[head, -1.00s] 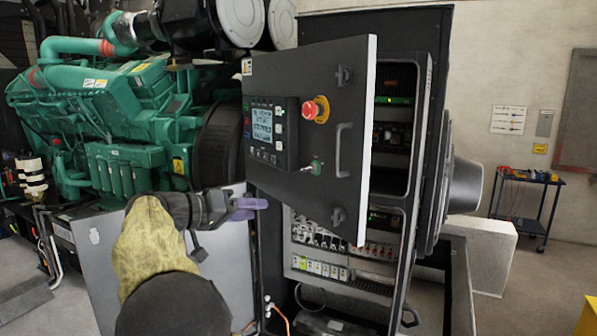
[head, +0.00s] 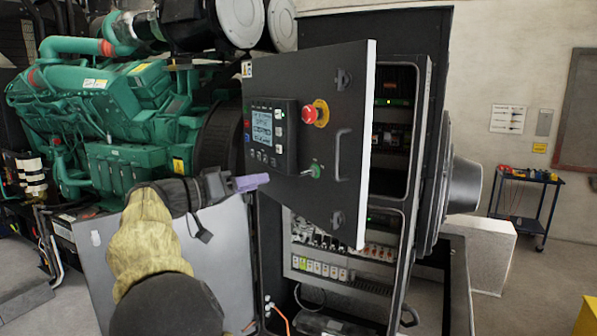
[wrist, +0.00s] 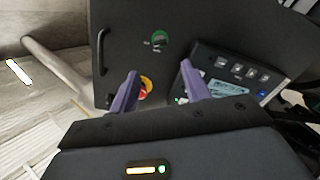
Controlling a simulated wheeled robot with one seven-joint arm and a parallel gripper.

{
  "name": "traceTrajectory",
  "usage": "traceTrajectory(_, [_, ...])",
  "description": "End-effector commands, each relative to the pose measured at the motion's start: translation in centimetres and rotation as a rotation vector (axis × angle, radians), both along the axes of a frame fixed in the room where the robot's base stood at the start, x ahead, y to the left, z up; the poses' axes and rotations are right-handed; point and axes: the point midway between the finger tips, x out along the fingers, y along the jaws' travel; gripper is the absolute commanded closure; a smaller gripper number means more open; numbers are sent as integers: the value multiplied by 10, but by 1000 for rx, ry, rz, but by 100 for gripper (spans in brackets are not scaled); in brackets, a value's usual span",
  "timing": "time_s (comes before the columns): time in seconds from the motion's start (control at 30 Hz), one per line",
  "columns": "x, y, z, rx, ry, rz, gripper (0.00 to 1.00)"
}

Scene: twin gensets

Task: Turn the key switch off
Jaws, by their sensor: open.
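The key switch (head: 316,170), with a green face and a small key-like part reaching left, sits low on the dark panel door (head: 262,82), below the red stop button (head: 309,114). In the wrist view the key switch (wrist: 160,40) shows as a green round beyond and between my fingertips. My gripper (head: 262,182) is open and empty, with purple fingers, left of the key switch and a little lower in the head view. The fingers also show apart in the wrist view (wrist: 159,72), with a gap to the switch.
The door stands open beside the cabinet, with a black handle (head: 342,154) right of the switch. A display unit (head: 270,134) is to the left. A green engine (head: 125,105) stands behind on the left. A blue cart (head: 527,195) is far right.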

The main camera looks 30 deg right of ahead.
Motion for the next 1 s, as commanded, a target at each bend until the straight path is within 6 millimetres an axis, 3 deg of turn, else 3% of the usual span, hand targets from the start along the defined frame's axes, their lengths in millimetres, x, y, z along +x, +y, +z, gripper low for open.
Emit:
traceTrajectory(0.6, [15, -108, 3, 0, 1, -1, 53])
traceTrajectory(0.77, [17, -121, 1, 0, 2, 1, 53])
traceTrajectory(1.0, [17, -126, 0, 0, 1, -1, 53])
